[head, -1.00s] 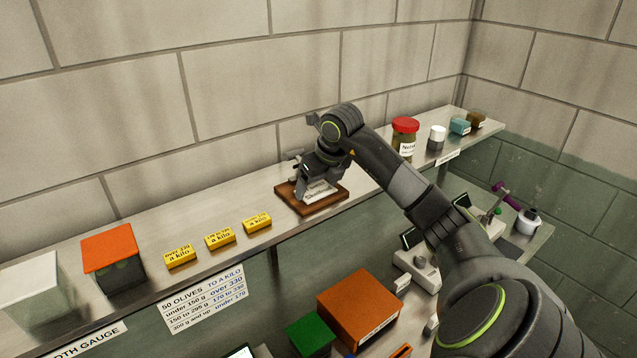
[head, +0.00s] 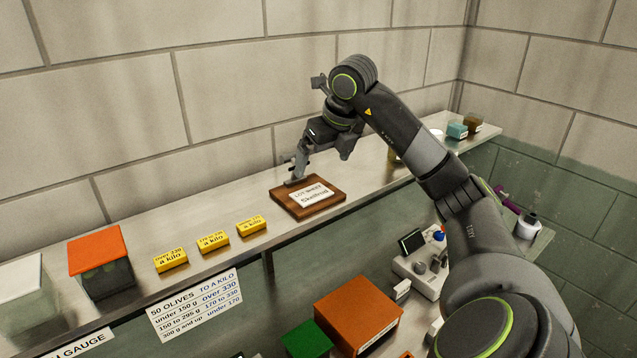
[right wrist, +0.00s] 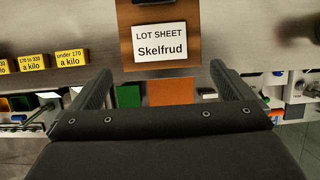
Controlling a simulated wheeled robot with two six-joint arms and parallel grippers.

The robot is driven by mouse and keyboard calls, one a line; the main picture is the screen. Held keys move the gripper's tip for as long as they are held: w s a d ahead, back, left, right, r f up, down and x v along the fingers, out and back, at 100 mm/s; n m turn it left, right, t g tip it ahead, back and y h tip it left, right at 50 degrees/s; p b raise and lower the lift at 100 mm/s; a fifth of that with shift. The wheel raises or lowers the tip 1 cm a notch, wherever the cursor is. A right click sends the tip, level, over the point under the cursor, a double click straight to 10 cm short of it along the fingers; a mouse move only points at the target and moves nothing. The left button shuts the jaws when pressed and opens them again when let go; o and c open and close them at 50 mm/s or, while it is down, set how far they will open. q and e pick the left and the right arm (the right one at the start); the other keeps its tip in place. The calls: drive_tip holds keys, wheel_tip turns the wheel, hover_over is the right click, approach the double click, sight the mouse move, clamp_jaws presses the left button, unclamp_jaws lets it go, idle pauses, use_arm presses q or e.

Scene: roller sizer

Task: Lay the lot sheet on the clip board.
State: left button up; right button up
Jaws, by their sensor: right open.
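The lot sheet (head: 313,195), a small white card printed "LOT SHEET Skelfrud", lies flat on the brown clip board (head: 295,206) on the shelf. In the right wrist view the sheet (right wrist: 160,42) lies within the sides of the board (right wrist: 126,35), below a dark piece at the picture's top edge. My right gripper (head: 290,168) is open and empty, above and behind the board in the head view. Its two fingers (right wrist: 163,82) stand wide apart in the right wrist view, clear of the sheet. My left gripper is not in view.
Yellow size blocks (head: 212,241) and an orange-lidded box (head: 98,257) stand left of the board on the shelf. Below the shelf are an orange box (head: 358,312) and a grey device (head: 424,266). The wall is close behind.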

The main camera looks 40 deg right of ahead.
drive_tip(key=shift+v, duration=1.4)
